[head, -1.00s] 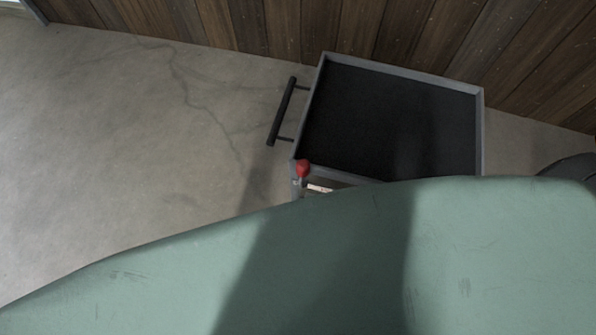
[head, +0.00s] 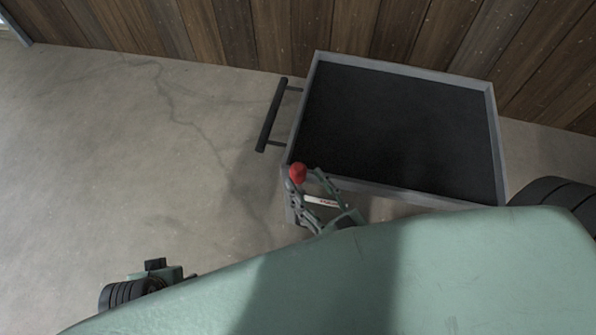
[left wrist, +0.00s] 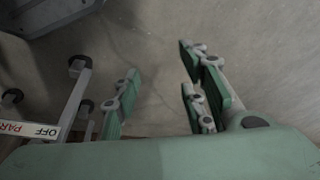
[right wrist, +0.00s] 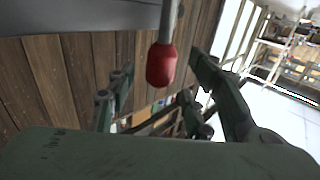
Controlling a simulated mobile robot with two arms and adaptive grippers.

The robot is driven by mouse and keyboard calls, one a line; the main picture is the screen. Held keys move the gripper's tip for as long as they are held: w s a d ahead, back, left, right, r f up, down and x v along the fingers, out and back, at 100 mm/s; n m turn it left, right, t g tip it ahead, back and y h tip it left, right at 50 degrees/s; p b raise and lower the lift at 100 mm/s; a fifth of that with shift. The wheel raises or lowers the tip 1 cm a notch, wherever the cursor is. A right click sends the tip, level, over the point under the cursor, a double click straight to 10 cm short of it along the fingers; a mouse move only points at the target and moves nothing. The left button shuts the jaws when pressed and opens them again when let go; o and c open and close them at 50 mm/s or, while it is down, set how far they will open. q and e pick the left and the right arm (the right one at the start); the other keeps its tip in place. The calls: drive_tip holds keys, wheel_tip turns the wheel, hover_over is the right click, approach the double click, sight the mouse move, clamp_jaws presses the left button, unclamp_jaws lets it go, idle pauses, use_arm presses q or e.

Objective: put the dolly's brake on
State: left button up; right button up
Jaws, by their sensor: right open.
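The dolly (head: 440,198) has a grey rim and a black deck. Its brake lever has a red knob (head: 298,172) at the near left corner, which is large in the right wrist view (right wrist: 161,66). My right gripper (right wrist: 160,62) is open, with its fingers on either side of the knob in that view. In the head view the right gripper (head: 303,180) is at the knob; contact cannot be told. A white label with red print (head: 322,202) is partly hidden by it. The left wrist view shows the label (left wrist: 30,130) reading "OFF PAR…". My left gripper (left wrist: 160,62) is open and empty over the floor.
The dolly's black handle (head: 270,115) sticks out on its left side. A wooden plank wall (head: 230,35) runs close behind. Concrete floor (head: 110,170) is clear to the left. Shelving (right wrist: 285,50) stands far off in the right wrist view.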

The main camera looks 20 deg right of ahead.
sight(303, 179)
use_arm(q)
drive_tip(key=shift+v, duration=0.95)
use_arm(e)
drive_tip(key=shift+w+a, duration=0.25)
drive_tip(key=shift+w, duration=0.9)
drive_tip(key=shift+w+a, duration=0.2)
drive_tip(key=shift+w, duration=0.9)
use_arm(q)
drive_tip(key=shift+w, duration=0.15)
use_arm(e)
drive_tip(key=shift+c, duration=0.4)
drive_tip(key=c, duration=1.1)
clamp_jaws()
drive_tip(key=shift+f, duration=0.1)
